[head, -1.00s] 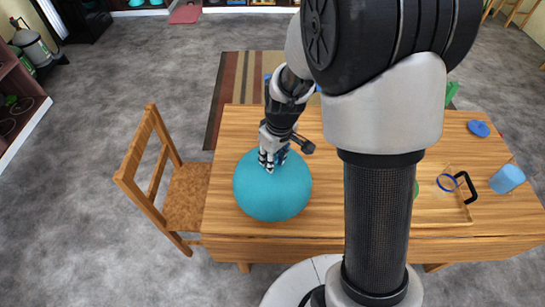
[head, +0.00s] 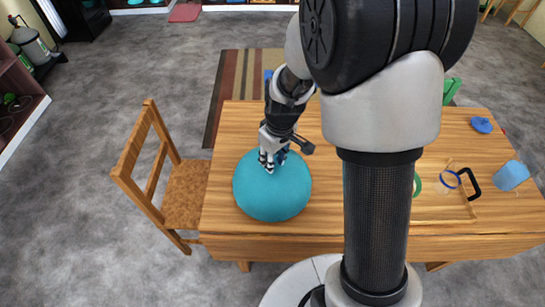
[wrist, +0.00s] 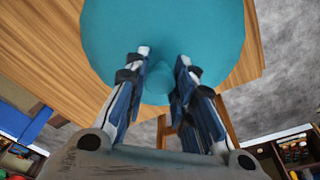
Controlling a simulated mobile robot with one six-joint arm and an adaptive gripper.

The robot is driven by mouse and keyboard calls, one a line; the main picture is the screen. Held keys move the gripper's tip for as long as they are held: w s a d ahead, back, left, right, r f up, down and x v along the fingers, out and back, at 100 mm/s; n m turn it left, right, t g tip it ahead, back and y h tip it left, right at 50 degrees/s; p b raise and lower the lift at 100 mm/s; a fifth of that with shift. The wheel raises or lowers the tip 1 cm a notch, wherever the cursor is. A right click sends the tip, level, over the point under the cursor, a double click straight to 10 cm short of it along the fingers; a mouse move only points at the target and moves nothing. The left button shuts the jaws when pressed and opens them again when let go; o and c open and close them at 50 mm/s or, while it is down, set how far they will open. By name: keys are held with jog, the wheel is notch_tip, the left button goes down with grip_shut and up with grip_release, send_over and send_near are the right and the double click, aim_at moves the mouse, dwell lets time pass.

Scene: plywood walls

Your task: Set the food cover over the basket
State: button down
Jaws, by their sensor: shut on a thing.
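The food cover (head: 272,192) is a smooth teal dome at the left part of the wooden table in the head view. It fills the top of the wrist view (wrist: 165,28). My gripper (head: 270,163) is at the top of the dome, its fingers pointing down. In the wrist view my gripper (wrist: 164,58) has its two fingers on either side of a teal part at the cover's top, shut on it. I cannot tell whether the cover touches the table.
The wooden table (head: 225,135) has a chair (head: 180,190) at its left. To the right of my arm are a tray (head: 440,213), a clear vessel with a blue ring (head: 450,180), a black handle (head: 472,184), a light blue cup (head: 511,175) and a blue item (head: 481,125).

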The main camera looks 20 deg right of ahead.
jog(key=shift+f, duration=0.1)
dwell(0.3)
jog(key=shift+f+b, duration=0.5)
jog(key=shift+f, duration=0.15)
jog(key=shift+f+b, duration=0.2)
jog(key=shift+b, duration=0.1)
jog(key=shift+f, duration=0.15)
dwell(0.3)
jog(key=c, duration=1.3)
grip_release()
